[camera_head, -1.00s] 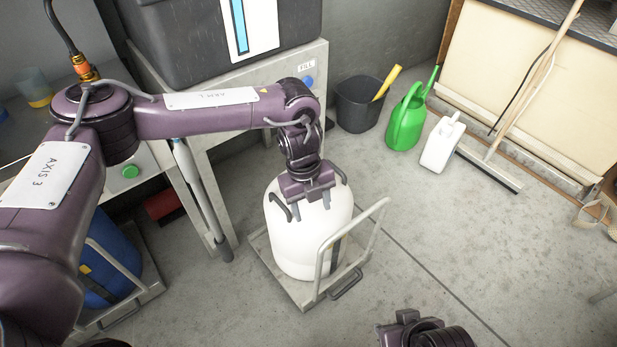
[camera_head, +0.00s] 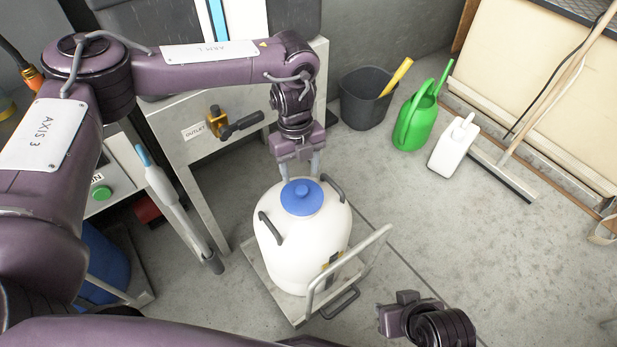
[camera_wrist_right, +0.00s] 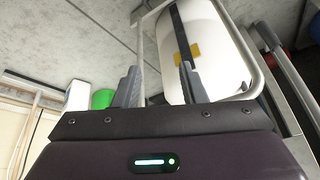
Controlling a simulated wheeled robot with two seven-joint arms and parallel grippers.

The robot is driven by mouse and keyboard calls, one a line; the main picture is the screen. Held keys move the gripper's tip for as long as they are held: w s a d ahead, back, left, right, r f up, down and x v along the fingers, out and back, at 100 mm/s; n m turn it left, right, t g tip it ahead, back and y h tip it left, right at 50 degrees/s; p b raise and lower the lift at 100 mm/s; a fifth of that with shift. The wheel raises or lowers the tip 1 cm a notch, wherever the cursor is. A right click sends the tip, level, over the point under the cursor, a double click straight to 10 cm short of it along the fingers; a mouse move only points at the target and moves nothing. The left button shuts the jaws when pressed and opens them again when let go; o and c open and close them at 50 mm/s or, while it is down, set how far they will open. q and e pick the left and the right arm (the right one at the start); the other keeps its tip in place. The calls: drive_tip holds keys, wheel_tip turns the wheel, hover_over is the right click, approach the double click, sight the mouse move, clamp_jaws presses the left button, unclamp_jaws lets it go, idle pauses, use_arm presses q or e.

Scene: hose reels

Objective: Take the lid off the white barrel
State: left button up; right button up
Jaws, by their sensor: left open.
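The white barrel (camera_head: 290,255) stands upright on a wheeled trolley (camera_head: 270,287), with a dark handle on either side of its top. Its blue lid (camera_head: 301,203), with a round knob, sits on the top. My left gripper (camera_head: 300,168) is open and empty, pointing down at the far side of the lid; its fingertips appear close to the barrel's top, but the exact gap cannot be told. My right gripper (camera_head: 385,315) is low at the right front, away from the lid. In the right wrist view its fingers (camera_wrist_right: 158,88) are apart and empty, with the barrel (camera_wrist_right: 208,55) beyond.
The trolley's raised grey handle (camera_head: 350,262) stands right of the barrel. Behind is a bench with an outlet valve (camera_head: 228,124). A dark bucket (camera_head: 362,100), green watering can (camera_head: 414,122), white jug (camera_head: 453,147) and broom (camera_head: 505,172) stand farther right. Floor at right is clear.

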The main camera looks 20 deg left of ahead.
sight(301, 189)
use_arm(q)
drive_tip(key=shift+w+f, duration=0.2)
drive_tip(key=shift+w, duration=0.25)
drive_tip(key=shift+f, duration=0.35)
drive_tip(key=shift+s+d+f+b, duration=0.1)
drive_tip(key=shift+s+f+b, duration=0.15)
drive_tip(key=shift+f+b, duration=0.4)
drive_tip(key=f, duration=0.3)
drive_tip(key=shift+w+a, duration=0.1)
drive_tip(key=shift+a, duration=0.1)
drive_tip(key=shift+f+b, duration=0.45)
drive_tip(key=shift+f, duration=0.45)
drive_tip(key=shift+d+f, duration=0.1)
drive_tip(key=shift+f, duration=0.1)
use_arm(e)
drive_tip(key=w+a+t, duration=0.1)
drive_tip(key=w+a+r+t+y, duration=0.1)
drive_tip(key=w, duration=0.1)
drive_tip(key=shift+a+r, duration=0.2)
drive_tip(key=shift+a, duration=0.15)
use_arm(q)
drive_tip(key=shift+c, duration=0.5)
drive_tip(key=c, duration=1)
